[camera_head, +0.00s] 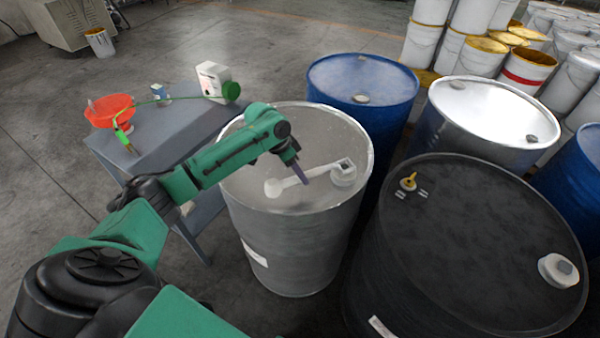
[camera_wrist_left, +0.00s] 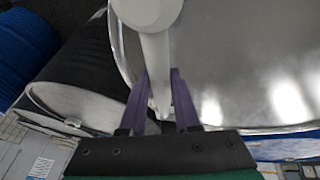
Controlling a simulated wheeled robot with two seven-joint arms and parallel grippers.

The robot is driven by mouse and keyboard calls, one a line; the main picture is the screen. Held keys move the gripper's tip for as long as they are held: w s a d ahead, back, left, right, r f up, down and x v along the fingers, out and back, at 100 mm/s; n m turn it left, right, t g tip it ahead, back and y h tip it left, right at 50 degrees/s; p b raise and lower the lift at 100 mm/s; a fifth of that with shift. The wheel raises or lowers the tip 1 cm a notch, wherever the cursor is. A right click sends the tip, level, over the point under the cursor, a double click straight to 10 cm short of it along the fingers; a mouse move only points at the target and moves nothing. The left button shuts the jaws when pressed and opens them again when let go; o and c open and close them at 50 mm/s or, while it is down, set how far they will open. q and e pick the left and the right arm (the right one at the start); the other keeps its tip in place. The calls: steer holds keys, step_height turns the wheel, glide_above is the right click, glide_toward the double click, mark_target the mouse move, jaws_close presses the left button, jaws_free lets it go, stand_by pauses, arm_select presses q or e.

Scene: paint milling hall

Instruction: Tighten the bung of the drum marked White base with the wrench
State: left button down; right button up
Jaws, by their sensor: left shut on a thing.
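A pale wrench (camera_head: 318,172) lies across the top of a grey drum (camera_head: 300,255). Its right end is at a pale bung (camera_head: 343,177) near the drum's right rim; I cannot tell how closely it fits. Its round end (camera_head: 273,188) points left. My left gripper (camera_head: 303,178) is shut on the wrench handle. In the left wrist view, the purple fingers (camera_wrist_left: 158,90) stand either side of the pale handle (camera_wrist_left: 156,55). The grey drum carries a white label (camera_head: 255,256), too small to read. My right gripper is out of view.
A black drum (camera_head: 480,235) with a yellow fitting stands close on the right. A blue drum (camera_head: 362,78) and a silver-topped drum (camera_head: 490,110) stand behind. A grey table (camera_head: 165,135) with a red bowl (camera_head: 108,110) is left. White pails are stacked at the back right.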

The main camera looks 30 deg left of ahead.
arm_select(q)
steer(key=shift+f+b, duration=0.3)
steer(key=shift+f, duration=0.5)
steer(key=w+a+m+b, duration=0.1)
steer(key=a+b, duration=0.1)
steer(key=shift+w+f+m+g+b, duration=0.15)
steer(key=shift+w+m+g+b, duration=0.15)
steer(key=shift+w+m+g, duration=0.1)
steer(key=shift+w+a+m+b, duration=0.4)
steer(key=shift+m+b, duration=0.1)
steer(key=shift+b, duration=0.4)
steer(key=shift+w+a+h, duration=0.1)
steer(key=shift+w+h, duration=0.05)
steer(key=shift+h, duration=0.15)
steer(key=shift+r, duration=0.2)
